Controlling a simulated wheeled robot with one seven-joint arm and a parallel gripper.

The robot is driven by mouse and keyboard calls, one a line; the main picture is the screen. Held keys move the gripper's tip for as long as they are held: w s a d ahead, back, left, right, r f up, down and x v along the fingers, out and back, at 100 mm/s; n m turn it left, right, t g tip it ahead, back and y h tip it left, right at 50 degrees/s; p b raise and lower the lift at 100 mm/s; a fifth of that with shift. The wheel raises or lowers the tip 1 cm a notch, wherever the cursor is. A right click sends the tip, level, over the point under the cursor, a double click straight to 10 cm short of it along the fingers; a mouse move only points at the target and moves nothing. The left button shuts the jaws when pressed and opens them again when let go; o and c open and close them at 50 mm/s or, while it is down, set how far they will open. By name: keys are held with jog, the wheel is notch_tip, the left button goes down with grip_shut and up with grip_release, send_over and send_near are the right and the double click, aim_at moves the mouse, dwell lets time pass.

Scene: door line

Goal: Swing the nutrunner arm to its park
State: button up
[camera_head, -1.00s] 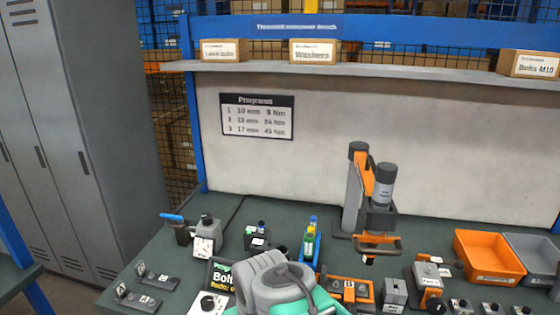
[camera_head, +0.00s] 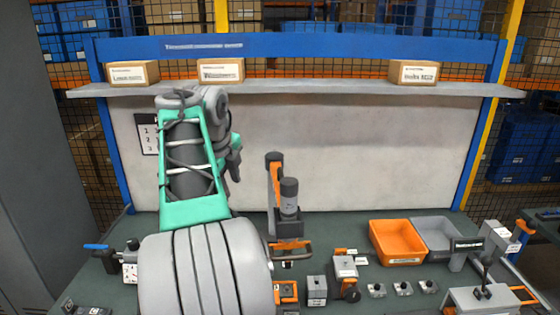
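The nutrunner arm stands on the bench behind the front row of fixtures. Its dark post and orange link (camera_head: 275,185) rise beside the grey nutrunner (camera_head: 289,197). An orange handle (camera_head: 291,248) sits low at its front, above the bench. My own arm is raised at left centre, with its grey and green links in front of the bench. A dark part at its far end, probably my gripper (camera_head: 233,165), is left of the nutrunner and apart from it. Its fingers cannot be made out. I cannot tell which spot is the park.
An orange bin (camera_head: 397,242) and a grey bin (camera_head: 436,234) stand right of the nutrunner. Several small fixtures line the front, with a grey bracket (camera_head: 465,252) at right. Labelled boxes sit on the shelf (camera_head: 300,88) above. My arm hides the bench's left part.

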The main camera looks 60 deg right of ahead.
aim_at(282, 178)
jog(key=s+d+r+m, duration=0.5)
jog(key=s+d+m, duration=0.3)
jog(key=d+m, duration=0.25)
jog(key=shift+m+g, duration=0.25)
jog(key=shift+g, duration=0.15)
jog(key=x, duration=0.2)
jog(key=b+x, duration=0.1)
jog(key=x, duration=0.1)
jog(key=b+x, duration=0.1)
jog(key=x, duration=0.2)
jog(key=shift+s+a, duration=0.15)
jog(key=shift+s, duration=0.15)
jog(key=shift+w+d+f, duration=0.1)
jog(key=shift+d+f, duration=0.15)
jog(key=shift+f, duration=0.2)
jog(key=shift+c, duration=0.6)
grip_shut()
